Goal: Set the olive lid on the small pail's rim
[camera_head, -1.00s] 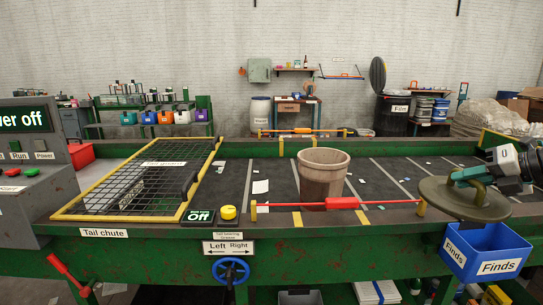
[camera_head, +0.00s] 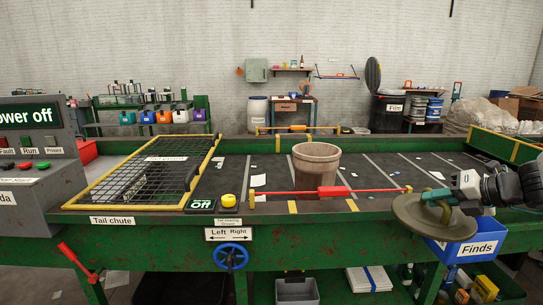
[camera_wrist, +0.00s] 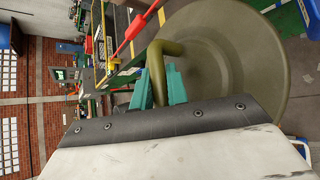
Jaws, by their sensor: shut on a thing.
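The small pail (camera_head: 316,172) is a brown, open-topped bucket standing upright on the dark belt in the head view. The olive lid (camera_head: 432,222) is a wide flat disc to the right of the pail, held clear of it near the belt's front edge. My gripper (camera_head: 437,195) is shut on the lid's bent handle. In the wrist view the teal fingers (camera_wrist: 158,88) close around the olive handle, and the lid (camera_wrist: 232,60) spreads out beyond them. The pail cannot be made out in the wrist view.
A red bar (camera_head: 330,192) runs along the belt's front edge before the pail. A blue Finds bin (camera_head: 470,247) hangs at the front right, partly under the lid. A yellow-framed mesh grate (camera_head: 190,206) covers the belt's left part. Paper scraps lie on the belt.

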